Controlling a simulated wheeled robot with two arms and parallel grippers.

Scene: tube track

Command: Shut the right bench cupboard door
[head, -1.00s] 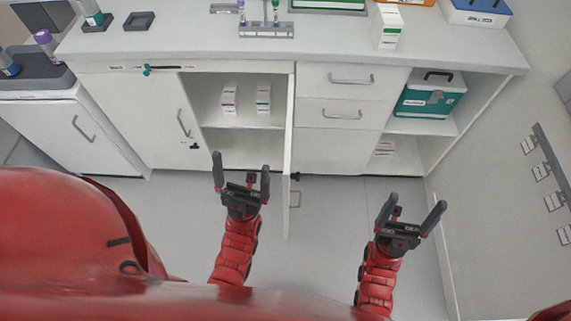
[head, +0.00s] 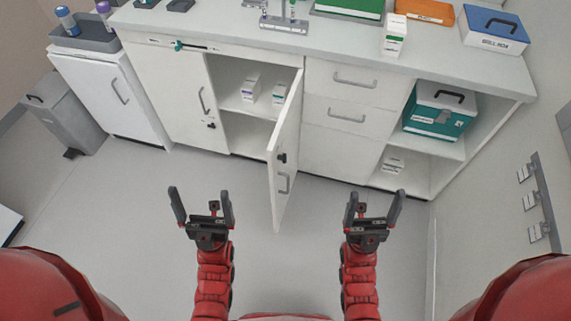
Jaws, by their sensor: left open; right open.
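The right bench cupboard door (head: 285,158) is white and stands wide open, hinged at its right edge beside the drawers and swung out towards me. Its grey handle (head: 284,183) and a dark lock show on it. The open cupboard (head: 240,131) has a shelf with two small white boxes (head: 250,88). The left cupboard door (head: 170,95) is shut. My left gripper (head: 202,207) is open and empty, left of the open door and apart from it. My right gripper (head: 373,210) is open and empty, right of the door, in front of the drawers.
Drawers (head: 340,83) are shut right of the cupboard. An open bay holds a teal case (head: 435,113). The benchtop (head: 230,27) carries boxes and a tube rack. A grey bin (head: 63,110) stands at left. Floor (head: 130,200) in front is clear.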

